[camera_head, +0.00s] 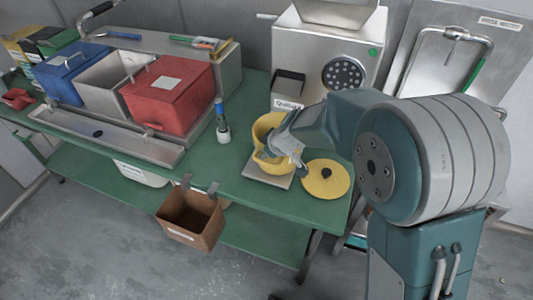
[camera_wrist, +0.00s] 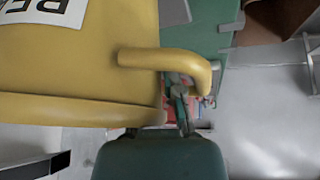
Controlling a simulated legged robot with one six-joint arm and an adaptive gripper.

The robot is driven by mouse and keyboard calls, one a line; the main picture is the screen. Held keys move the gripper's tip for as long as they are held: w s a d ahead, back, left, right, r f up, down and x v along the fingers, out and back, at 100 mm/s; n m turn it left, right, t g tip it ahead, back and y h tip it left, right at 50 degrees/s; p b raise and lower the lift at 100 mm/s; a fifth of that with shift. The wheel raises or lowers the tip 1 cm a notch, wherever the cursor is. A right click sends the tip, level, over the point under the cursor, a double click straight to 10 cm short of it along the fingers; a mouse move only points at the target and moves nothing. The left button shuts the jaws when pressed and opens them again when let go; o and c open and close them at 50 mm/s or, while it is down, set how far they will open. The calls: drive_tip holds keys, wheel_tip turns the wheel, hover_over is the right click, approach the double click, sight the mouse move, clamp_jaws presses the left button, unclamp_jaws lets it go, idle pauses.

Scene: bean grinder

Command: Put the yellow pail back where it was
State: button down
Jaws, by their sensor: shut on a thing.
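The yellow pail (camera_head: 262,127) is in front of the steel grinder, over a small grey plate (camera_head: 274,180) on the green table. I cannot tell whether it touches the plate. My gripper (camera_head: 289,152) is at the pail's right side and partly covers it. In the wrist view the yellow pail (camera_wrist: 75,60) fills the upper left, with part of a white label. Its side handle (camera_wrist: 160,58) reaches to the right. My gripper (camera_wrist: 182,105) is shut on this handle; the fingertips are partly hidden behind it. A round yellow lid (camera_head: 333,187) with a black knob lies right of the plate.
The steel grinder (camera_head: 322,55) stands behind the pail. Red (camera_head: 172,93), grey (camera_head: 112,80) and blue (camera_head: 68,72) bins stand at the left. A small bottle or brush (camera_head: 222,128) stands left of the pail. A brown box (camera_head: 190,216) hangs at the table's front edge.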

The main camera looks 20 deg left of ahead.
drive_tip(key=c, duration=0.8)
unclamp_jaws()
drive_tip(key=shift+a+f, duration=0.15)
drive_tip(key=shift+a, duration=0.35)
drive_tip(key=shift+a+f, duration=0.15)
drive_tip(key=shift+a, duration=0.6)
drive_tip(key=shift+d+r, duration=0.15)
drive_tip(key=shift+d, duration=0.7)
drive_tip(key=a+v, duration=0.1)
drive_tip(key=v, duration=1.1)
drive_tip(key=s+d+r+m+t+h, duration=0.1)
drive_tip(key=s+d+r+m, duration=0.25)
drive_tip(key=d, duration=0.45)
drive_tip(key=s+d+r+m+h, duration=0.1)
drive_tip(key=s+d+r+m, duration=0.3)
drive_tip(key=d, duration=0.4)
drive_tip(key=s+d+m+t+h, duration=0.1)
drive_tip(key=s+d+m+h, duration=0.2)
drive_tip(key=s+d+m, duration=0.3)
drive_tip(key=s+d, duration=0.4)
drive_tip(key=s, duration=0.2)
drive_tip(key=shift+s+f+h, duration=0.15)
drive_tip(key=shift+h, duration=0.15)
drive_tip(key=shift+d, duration=0.1)
